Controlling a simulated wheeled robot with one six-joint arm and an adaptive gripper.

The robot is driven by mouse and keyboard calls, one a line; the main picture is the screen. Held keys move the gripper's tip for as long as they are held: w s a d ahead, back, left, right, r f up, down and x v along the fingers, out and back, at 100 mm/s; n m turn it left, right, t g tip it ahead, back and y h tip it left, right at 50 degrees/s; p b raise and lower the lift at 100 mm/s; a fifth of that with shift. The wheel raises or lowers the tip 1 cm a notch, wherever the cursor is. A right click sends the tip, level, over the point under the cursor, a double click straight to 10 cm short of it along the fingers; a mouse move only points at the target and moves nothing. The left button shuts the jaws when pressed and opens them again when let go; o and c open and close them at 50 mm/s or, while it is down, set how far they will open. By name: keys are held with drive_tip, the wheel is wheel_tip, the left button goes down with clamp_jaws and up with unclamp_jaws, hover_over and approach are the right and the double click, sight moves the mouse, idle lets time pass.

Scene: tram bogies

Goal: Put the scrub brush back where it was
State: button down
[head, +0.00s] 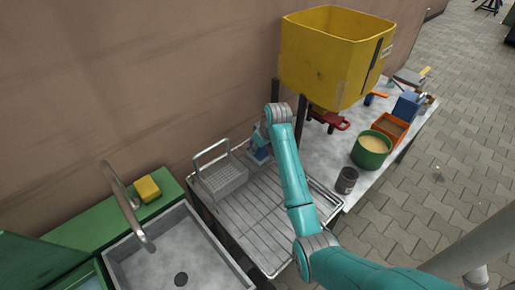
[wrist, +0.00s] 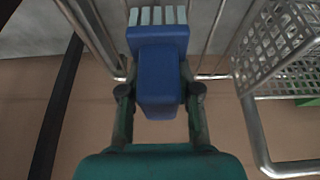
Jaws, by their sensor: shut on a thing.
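The scrub brush (wrist: 160,72) is blue with a row of pale bristles at the top of the wrist view. My gripper (wrist: 160,92) is shut on it, one finger on each side of the blue body. In the head view my gripper (head: 260,141) is at the back of the wire drying rack (head: 262,215), close to the wall. A small part of the blue brush (head: 258,155) shows below it; the arm hides some of this area. I cannot tell whether the brush touches the rack.
A grey perforated basket with a raised handle (head: 222,180) stands just left of my gripper. A dark post (head: 303,122) and yellow hopper (head: 335,60) are to the right. A sink (head: 180,260), yellow sponge (head: 147,189), dark can (head: 346,181) and green tub (head: 371,151) are farther off.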

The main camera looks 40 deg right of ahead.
drive_tip(key=shift+f, duration=0.3)
drive_tip(key=c, duration=0.8)
unclamp_jaws()
drive_tip(key=shift+r, duration=0.1)
drive_tip(key=v, duration=1.2)
drive_tip(key=shift+s, duration=0.1)
